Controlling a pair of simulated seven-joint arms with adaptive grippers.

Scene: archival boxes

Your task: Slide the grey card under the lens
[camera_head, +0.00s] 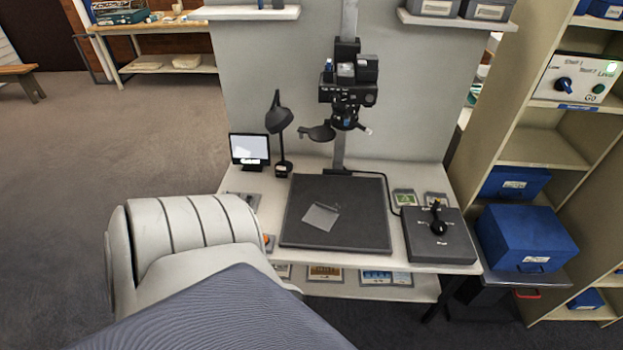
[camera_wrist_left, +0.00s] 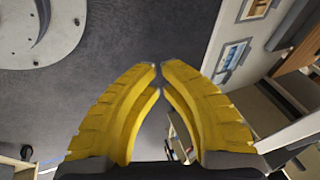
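The grey card (camera_head: 320,217) lies flat on the dark square baseboard (camera_head: 350,190) of the copy stand, left of its middle. A small dark mark or thin object shows at its upper right edge. The camera with the lens (camera_head: 347,115) hangs on the upright column above the back of the board. The card is nearer the front left than the lens. My left gripper (camera_wrist_left: 160,66) shows only in the left wrist view. Its yellow fingers meet at the tips with nothing visible between them, away from the card. My right gripper is in neither view.
A joystick box (camera_head: 440,236) stands right of the board. A desk lamp (camera_head: 281,120) and small screen (camera_head: 249,150) stand at the back left. Blue boxes (camera_head: 524,238) sit on the right shelving. My arm covers the table's front left.

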